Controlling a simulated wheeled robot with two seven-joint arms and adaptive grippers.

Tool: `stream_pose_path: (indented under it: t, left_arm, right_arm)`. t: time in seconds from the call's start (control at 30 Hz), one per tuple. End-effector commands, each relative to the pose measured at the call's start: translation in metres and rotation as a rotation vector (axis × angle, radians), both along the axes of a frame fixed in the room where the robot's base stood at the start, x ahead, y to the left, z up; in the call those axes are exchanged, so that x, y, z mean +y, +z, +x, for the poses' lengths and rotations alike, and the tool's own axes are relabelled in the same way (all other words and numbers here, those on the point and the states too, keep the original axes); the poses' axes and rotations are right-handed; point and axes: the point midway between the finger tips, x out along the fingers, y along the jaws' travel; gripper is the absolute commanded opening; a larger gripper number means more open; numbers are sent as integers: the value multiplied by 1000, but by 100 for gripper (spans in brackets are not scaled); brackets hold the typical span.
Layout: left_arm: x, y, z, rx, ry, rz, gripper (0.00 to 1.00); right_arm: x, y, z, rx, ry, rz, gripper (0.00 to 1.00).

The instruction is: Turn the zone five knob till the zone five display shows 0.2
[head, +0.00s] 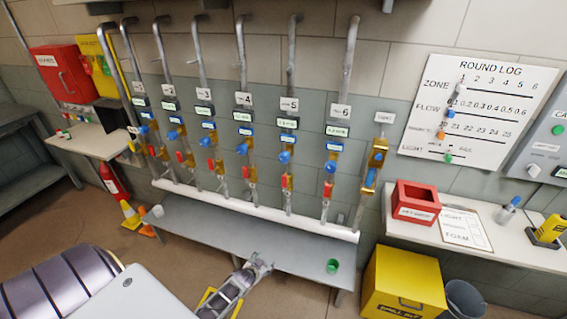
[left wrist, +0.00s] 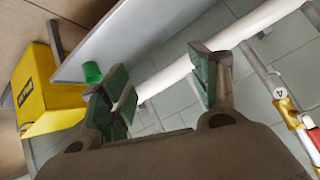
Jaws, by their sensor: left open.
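The zone five pipe (head: 291,60) runs down the wall with a white "5" tag (head: 289,104). Below the tag is the small zone five display (head: 288,123) with green digits, too small to read surely. The blue zone five knob (head: 285,156) sits lower on the pipe's brass valve. My left gripper (head: 258,262) is low, in front of the bench and below the row of valves, well apart from the knob. In the left wrist view its green-padded fingers (left wrist: 165,90) are spread with nothing between them. My right gripper is not in view.
A grey bench (head: 250,232) with a green cup (head: 332,266) runs under the valves, below a white pipe (head: 255,209). Neighbouring pipes carry similar blue knobs. A yellow box (head: 403,282) and a shelf with a red bin (head: 415,203) stand at right.

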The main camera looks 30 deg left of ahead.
Motion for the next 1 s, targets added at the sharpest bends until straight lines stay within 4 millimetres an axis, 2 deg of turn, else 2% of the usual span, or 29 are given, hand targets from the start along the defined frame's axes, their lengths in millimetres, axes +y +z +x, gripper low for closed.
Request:
stream_pose_path:
  t: [0.03,0.1,0.27,0.4,0.6,0.7,1.0]
  left_arm:
    - [6,19,16,-45,3,10,62]
    - [13,47,35,-102,6,21,62]
    - [27,116,70,-231,16,48,62]
    - [35,180,93,-342,22,67,62]
    - [41,270,113,-496,30,85,62]
    - [40,305,118,-557,32,86,62]
    - [29,384,122,-700,29,63,62]
  right_arm:
    - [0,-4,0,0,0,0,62]
    - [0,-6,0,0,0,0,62]
    - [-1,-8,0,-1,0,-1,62]
    - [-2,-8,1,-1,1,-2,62]
    - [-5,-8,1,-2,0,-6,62]
    - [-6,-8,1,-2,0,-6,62]
    - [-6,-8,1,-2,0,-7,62]
